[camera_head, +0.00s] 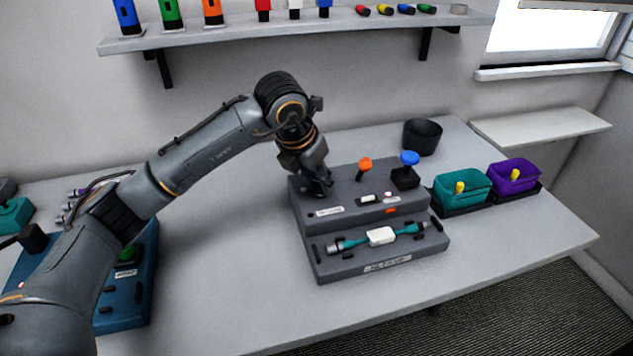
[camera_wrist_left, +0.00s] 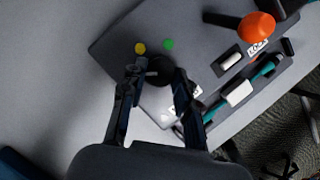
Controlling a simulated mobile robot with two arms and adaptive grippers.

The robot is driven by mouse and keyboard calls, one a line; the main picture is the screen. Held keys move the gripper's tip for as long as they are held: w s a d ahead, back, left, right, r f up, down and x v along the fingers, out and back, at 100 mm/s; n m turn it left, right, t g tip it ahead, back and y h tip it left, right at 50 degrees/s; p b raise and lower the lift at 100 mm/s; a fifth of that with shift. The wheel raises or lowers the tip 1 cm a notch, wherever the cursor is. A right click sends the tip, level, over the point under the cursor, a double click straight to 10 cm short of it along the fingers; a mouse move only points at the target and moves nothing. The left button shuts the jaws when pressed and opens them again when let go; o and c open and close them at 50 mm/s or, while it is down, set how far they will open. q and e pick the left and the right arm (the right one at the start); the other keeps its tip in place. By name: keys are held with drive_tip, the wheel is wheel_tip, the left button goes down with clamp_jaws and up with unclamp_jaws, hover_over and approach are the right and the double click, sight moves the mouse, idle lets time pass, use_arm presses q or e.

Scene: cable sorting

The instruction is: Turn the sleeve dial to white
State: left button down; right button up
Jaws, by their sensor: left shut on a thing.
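The sleeve dial (camera_wrist_left: 160,67) is a dark round knob on the grey stepped station (camera_head: 352,212). A yellow dot (camera_wrist_left: 140,48) and a green dot (camera_wrist_left: 169,44) show beside the dial in the wrist view; I see no white dot there. My left gripper (camera_head: 318,190) reaches down onto the left end of the station's upper step. In the wrist view its fingers (camera_wrist_left: 158,78) are closed around the dial, one on each side. The gripper hides the dial in the head view. I cannot tell which colour the dial points to. My right gripper is out of view.
An orange-topped lever (camera_head: 365,164) and a blue-topped knob (camera_head: 409,159) rise from the station. A teal cable with a white block (camera_head: 381,236) lies on its lower step. A teal bin (camera_head: 461,201), purple bin (camera_head: 514,186) and black cup (camera_head: 422,137) stand right. The front table is clear.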

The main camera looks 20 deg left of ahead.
use_arm(q)
drive_tip(key=shift+n+y+b, duration=0.35)
drive_tip(key=shift+n+y, duration=0.05)
drive_tip(key=shift+n, duration=0.6)
drive_tip(key=c, duration=1)
unclamp_jaws()
drive_tip(key=v, duration=1.2)
drive_tip(key=shift+s, duration=0.1)
